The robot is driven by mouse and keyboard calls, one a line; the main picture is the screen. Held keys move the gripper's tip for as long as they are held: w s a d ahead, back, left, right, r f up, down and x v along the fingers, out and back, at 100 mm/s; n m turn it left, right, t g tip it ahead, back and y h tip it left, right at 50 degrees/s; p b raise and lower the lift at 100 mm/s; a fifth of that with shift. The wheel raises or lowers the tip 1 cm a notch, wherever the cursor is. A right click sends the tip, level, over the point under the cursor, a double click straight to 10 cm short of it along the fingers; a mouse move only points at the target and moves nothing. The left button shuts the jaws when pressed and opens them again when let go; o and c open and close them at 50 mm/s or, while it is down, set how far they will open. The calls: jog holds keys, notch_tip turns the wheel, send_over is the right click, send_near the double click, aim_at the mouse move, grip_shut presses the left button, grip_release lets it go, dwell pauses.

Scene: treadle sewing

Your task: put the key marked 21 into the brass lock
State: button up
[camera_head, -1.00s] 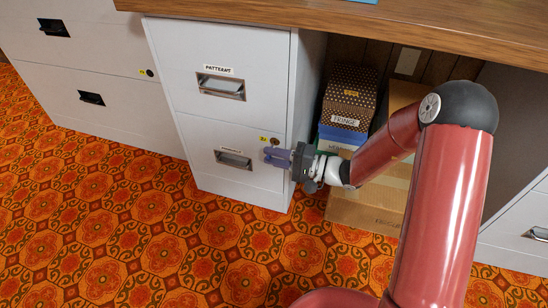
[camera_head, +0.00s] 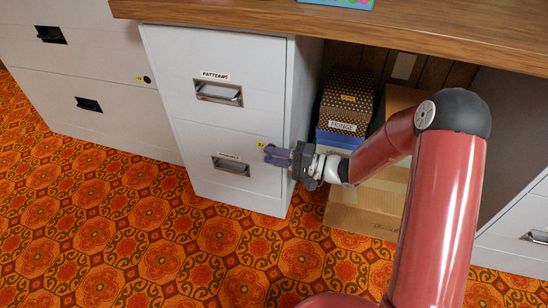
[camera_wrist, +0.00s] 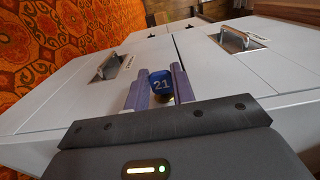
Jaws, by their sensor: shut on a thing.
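The key marked 21 has a blue head (camera_wrist: 161,82) that shows between my fingers in the wrist view. My gripper (camera_wrist: 159,84) is shut on it. In the head view my gripper (camera_head: 268,154) is at the front of the white cabinet (camera_head: 262,190), near the upper right corner of its lower drawer, beside a small yellow tag (camera_head: 261,143). The fingers cover the brass lock's place there. A small brass-coloured bit shows below the key head in the wrist view; I cannot tell whether it is key or lock. Whether the key is inside the lock is hidden.
The drawers have metal handles (camera_head: 231,165). A wooden desktop (camera_head: 400,28) overhangs above. Boxes (camera_head: 347,100) stand right of the cabinet, behind my arm. The patterned carpet (camera_head: 150,230) in front is clear.

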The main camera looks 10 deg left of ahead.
jog(key=o, duration=1)
jog(key=shift+o, duration=0.2)
jog(key=d, duration=0.7)
jog(key=shift+s+d+p, duration=0.25)
jog(key=shift+d+p, duration=0.1)
jog(key=shift+d, duration=0.05)
